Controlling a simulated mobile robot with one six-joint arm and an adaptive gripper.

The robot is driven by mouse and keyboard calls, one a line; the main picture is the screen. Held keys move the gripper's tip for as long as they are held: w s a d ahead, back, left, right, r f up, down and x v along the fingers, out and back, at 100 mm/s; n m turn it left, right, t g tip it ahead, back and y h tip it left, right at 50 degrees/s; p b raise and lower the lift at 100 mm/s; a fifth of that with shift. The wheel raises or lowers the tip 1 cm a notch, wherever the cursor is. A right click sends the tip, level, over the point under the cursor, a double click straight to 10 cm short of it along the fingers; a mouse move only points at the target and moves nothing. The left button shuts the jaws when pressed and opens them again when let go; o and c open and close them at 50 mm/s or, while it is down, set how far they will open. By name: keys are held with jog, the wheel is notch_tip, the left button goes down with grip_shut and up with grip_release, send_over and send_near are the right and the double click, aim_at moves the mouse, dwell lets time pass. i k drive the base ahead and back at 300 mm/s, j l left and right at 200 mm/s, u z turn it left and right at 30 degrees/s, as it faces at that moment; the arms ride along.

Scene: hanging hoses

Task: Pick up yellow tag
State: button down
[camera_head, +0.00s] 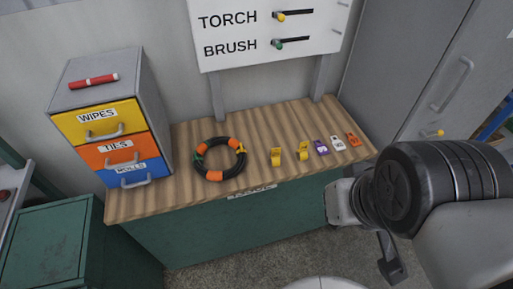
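Two yellow pieces lie on the wooden bench top: a left one (276,157) and a right one (303,151). The right one stands just left of a purple tag (321,147), a white tag (338,143) and an orange tag (353,140), which lie in a row. I cannot tell which yellow piece is a tag. My arm comes in from the right. My gripper (391,262) shows only in part, as a dark piece low in front of the bench, apart from the tags. Its fingers are not clear, and nothing is seen held.
A black hose ring (239,171) with orange bands lies left of the tags. A drawer unit (104,75) with a red marker (94,81) on top stands at the bench's left end. A TORCH and BRUSH board (235,32) stands behind. A grey cabinet (408,55) is at right.

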aim_at(304, 146)
jog(key=i+l, duration=0.6)
jog(key=l, duration=0.25)
jog(key=i+l+u, duration=0.1)
jog(key=i+l, duration=0.25)
jog(key=l+u, duration=0.15)
jog(key=u, duration=1.4)
jog(key=i+l, duration=0.05)
